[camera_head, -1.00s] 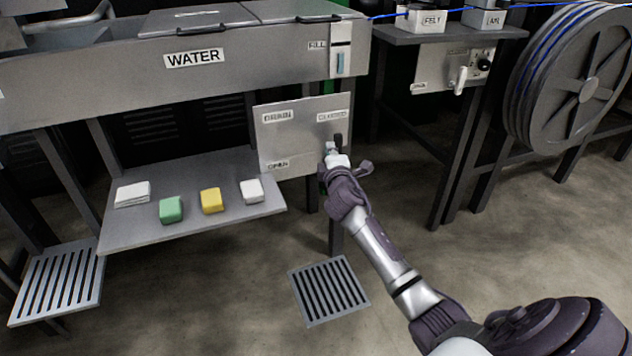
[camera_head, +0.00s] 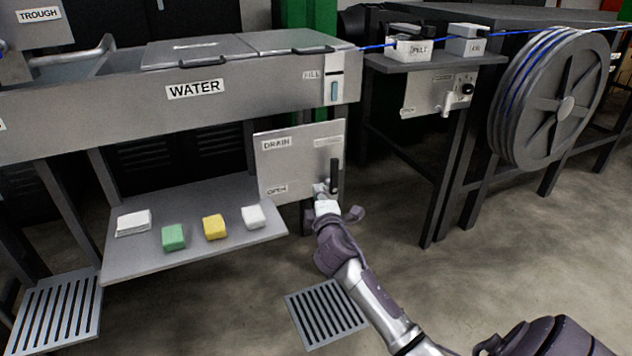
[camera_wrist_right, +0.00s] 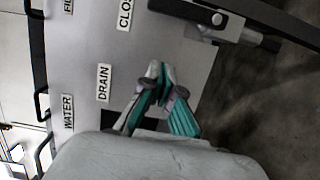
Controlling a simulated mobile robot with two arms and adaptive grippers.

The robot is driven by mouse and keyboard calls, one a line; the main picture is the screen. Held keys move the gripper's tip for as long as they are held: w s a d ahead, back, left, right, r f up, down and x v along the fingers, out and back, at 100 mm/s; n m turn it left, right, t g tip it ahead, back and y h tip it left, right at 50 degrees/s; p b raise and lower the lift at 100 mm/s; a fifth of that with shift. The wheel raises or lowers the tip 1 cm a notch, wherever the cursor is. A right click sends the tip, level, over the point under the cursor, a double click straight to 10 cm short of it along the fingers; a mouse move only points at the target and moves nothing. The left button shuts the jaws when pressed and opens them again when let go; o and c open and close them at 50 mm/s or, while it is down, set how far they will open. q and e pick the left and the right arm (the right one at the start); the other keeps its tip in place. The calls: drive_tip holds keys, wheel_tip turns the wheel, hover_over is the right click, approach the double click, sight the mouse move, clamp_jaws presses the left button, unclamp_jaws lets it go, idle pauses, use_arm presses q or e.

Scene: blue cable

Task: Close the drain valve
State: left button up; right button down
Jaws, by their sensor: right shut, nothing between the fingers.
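The drain panel (camera_head: 300,160) is a grey plate labelled DRAIN at the upper left and OPEN at the lower left. A label at its upper right reads CLOSED in part in the right wrist view. The dark valve handle (camera_head: 335,176) stands upright at the panel's right edge, below that label. In the right wrist view the black handle (camera_wrist_right: 190,11) and its metal mount lie along the top. My right gripper (camera_head: 320,188) is shut and empty, just left of the handle's lower part, with its teal-sided fingers (camera_wrist_right: 158,88) over the panel. Contact cannot be told. My left gripper is not in view.
A shelf (camera_head: 150,262) left of the panel holds green, yellow and white blocks. The WATER trough (camera_head: 120,98) is above. Floor grates (camera_head: 327,312) lie below. A side table (camera_head: 430,65) and a cable reel (camera_head: 545,100) stand right. Floor between is clear.

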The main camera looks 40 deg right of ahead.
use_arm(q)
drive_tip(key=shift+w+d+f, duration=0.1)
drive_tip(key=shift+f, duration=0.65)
use_arm(e)
drive_tip(key=shift+v, duration=1.55)
drive_tip(key=shift+f, duration=0.1)
